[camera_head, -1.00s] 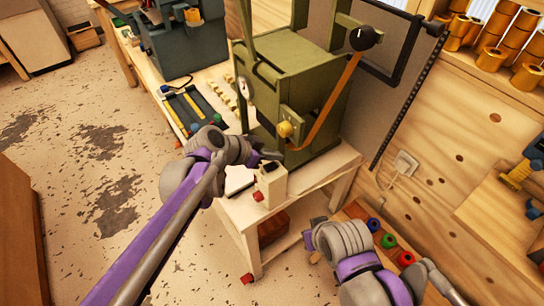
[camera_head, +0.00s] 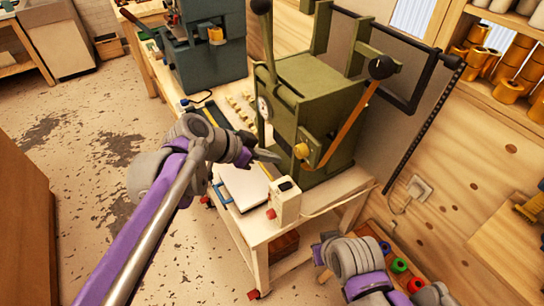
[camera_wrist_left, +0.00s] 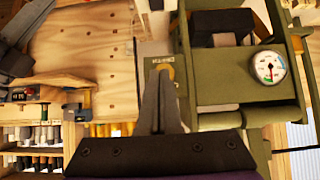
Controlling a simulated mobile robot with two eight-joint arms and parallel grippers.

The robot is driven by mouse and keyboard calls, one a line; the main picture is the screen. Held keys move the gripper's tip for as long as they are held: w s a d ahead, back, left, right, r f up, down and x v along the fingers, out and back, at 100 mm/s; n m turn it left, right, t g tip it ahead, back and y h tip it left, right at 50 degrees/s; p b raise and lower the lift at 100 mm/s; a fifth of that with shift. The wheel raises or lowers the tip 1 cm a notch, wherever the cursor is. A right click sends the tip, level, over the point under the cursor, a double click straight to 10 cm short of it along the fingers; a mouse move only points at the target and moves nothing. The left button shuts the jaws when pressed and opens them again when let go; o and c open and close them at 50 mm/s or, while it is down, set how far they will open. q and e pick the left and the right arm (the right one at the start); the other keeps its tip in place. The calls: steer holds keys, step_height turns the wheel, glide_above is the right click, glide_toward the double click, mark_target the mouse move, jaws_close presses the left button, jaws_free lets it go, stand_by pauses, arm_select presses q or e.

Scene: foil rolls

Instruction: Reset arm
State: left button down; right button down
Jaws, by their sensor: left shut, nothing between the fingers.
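My left gripper (camera_head: 262,156) reaches in from the left in the head view, above the wooden table and just left of the green press. In the left wrist view its two dark fingers (camera_wrist_left: 160,100) lie together, with nothing between them. The right arm (camera_head: 362,268) shows at the bottom right of the head view; its gripper fingers cannot be made out.
The green press (camera_head: 325,105) stands on the wooden table (camera_head: 262,232), with a white box (camera_head: 286,203) at the front corner. A blue-grey machine (camera_head: 210,50) is behind. Foil rolls (camera_head: 510,70) fill a shelf at the right. Open floor lies left.

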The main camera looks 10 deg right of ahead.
arm_select(q)
steer(key=shift+a, duration=0.1)
steer(key=s+a+f+n+y, duration=0.3)
steer(key=s+a+f+n, duration=0.1)
steer(key=a, duration=0.4)
steer(key=s+a+f+n+t+y, duration=0.1)
steer(key=s+a+f+n+y, duration=0.2)
steer(key=a, duration=0.6)
steer(key=s+a+f+n+t+y, duration=0.1)
steer(key=s+a+f+n+y, duration=0.2)
steer(key=s+a+f+n, duration=0.4)
steer(key=s+a+f, duration=0.1)
steer(key=s+a, duration=0.1)
steer(key=s, duration=0.1)
steer(key=shift+s+a+f, duration=0.15)
steer(key=shift+s, duration=0.05)
